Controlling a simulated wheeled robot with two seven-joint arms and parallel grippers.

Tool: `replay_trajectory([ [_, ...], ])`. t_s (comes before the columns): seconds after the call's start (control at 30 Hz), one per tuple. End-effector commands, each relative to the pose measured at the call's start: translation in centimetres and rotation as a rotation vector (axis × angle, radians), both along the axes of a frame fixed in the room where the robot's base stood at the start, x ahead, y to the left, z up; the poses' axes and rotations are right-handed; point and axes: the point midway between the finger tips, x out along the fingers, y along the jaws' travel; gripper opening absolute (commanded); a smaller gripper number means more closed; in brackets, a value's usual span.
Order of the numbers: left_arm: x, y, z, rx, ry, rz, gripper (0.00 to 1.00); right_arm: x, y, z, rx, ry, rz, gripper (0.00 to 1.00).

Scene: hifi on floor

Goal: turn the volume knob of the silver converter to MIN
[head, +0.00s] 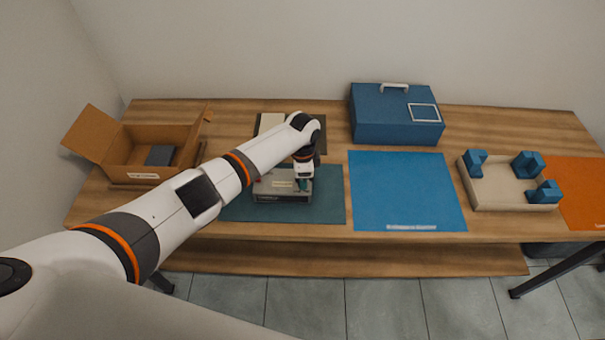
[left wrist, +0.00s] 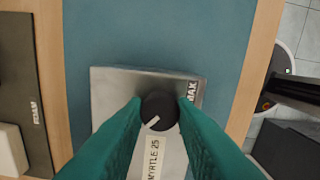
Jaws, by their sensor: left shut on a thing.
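The silver converter (head: 271,188) sits on a dark teal mat in the head view, below my left gripper (head: 303,184). It also shows in the left wrist view (left wrist: 115,84), with a label reading MYRTLE 25 and a MAX marking near the knob. The black volume knob (left wrist: 159,109) stands between the two green fingers of my left gripper (left wrist: 159,112), which is shut on it. A white pointer line on the knob runs toward the lower left. No MIN marking is visible. My right gripper is in neither view.
An open cardboard box (head: 150,150) stands at the left with a dark item inside. A blue toolbox (head: 396,116) stands at the back, behind a blue mat (head: 405,190). A beige tray (head: 503,190) with blue blocks lies at the right beside an orange mat (head: 585,190).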

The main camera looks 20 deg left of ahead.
Motion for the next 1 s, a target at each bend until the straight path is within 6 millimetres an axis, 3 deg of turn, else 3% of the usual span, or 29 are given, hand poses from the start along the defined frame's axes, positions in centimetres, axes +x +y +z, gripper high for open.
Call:
replay_trajectory([
  [1.0,0.0,-0.1,0.2,0.000,0.000,0.949,0.02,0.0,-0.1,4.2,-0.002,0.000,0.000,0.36],
])
